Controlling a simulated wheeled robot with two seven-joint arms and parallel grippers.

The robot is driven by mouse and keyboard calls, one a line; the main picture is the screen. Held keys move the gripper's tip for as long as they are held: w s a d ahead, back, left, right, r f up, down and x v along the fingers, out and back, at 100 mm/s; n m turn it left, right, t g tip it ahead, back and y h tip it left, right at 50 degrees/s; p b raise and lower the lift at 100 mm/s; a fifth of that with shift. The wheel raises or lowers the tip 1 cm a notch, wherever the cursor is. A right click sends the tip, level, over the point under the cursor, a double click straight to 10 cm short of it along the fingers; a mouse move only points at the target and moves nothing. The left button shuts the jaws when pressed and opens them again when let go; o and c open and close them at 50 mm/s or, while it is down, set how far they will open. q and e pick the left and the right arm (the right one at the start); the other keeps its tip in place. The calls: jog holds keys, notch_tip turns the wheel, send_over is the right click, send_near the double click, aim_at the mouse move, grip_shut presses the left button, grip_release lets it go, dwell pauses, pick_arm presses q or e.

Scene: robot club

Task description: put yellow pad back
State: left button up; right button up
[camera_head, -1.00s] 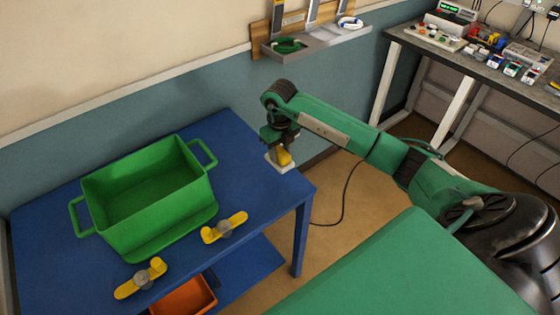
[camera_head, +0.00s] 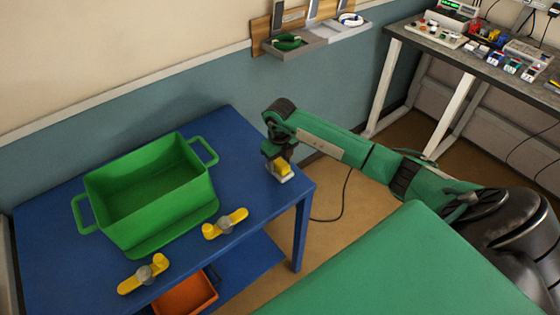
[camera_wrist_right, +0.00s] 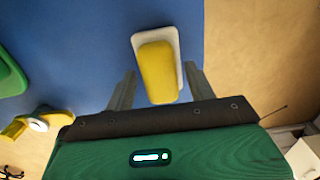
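The yellow pad (camera_head: 283,167) sits on a small white base at the right end of the blue table (camera_head: 236,128), near its corner. In the right wrist view the yellow pad (camera_wrist_right: 157,72) lies on its white base (camera_wrist_right: 141,40), between my fingers. My right gripper (camera_head: 279,162) points down over the pad, and its body hides part of it in the head view. In the wrist view the right gripper (camera_wrist_right: 159,70) is open, with a finger on each side of the pad and visible gaps. My left gripper is not in view.
A green crate (camera_head: 150,231) with handles stands on the table. Two yellow winged pieces with grey knobs (camera_head: 225,224) (camera_head: 143,274) lie in front of it. An orange bin (camera_head: 186,294) is below. A wall shelf (camera_head: 318,37) and an equipment bench (camera_head: 480,70) are behind.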

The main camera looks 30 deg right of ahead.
aim_at(280, 162)
jog(key=shift+r, duration=0.45)
notch_tip(280, 162, up, 11)
jog(key=b, duration=0.2)
jog(key=shift+r+b, duration=0.2)
jog(key=shift+b, duration=0.2)
